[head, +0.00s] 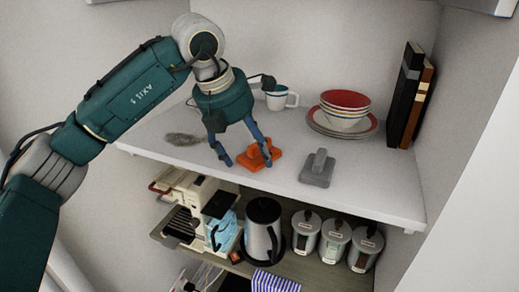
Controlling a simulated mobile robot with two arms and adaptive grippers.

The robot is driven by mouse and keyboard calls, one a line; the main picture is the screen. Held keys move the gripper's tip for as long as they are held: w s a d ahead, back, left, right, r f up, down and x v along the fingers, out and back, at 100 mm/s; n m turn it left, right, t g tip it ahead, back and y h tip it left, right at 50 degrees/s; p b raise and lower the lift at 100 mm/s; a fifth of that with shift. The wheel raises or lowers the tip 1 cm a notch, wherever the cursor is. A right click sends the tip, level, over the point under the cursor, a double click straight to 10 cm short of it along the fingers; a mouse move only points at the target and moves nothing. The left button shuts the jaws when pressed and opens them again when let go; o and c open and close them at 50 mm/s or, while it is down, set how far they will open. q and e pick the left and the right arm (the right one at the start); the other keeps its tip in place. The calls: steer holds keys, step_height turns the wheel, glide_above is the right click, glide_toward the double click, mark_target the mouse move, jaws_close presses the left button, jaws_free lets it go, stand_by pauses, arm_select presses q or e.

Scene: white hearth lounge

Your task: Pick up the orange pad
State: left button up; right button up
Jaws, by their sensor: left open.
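The orange pad (261,155) lies on the white upper shelf (385,188), near its front edge. It has a raised orange part on top. My left gripper (242,160) is open and points down at the pad, its fingers apart. One finger is left of the pad and the other is in front of its raised part, hiding some of it. I cannot tell whether either finger touches the pad. My right gripper is not in view.
A grey pad (317,170) sits right of the orange one. Behind are a mug (280,98), stacked bowls and plates (344,112) and upright books (408,97). A grey-brown item (184,139) lies left. The lower shelf holds a kettle (263,230) and canisters (335,240).

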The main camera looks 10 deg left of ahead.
arm_select(q)
steer(key=c, duration=1.3)
steer(key=shift+c, duration=0.8)
steer(key=shift+r, duration=0.15)
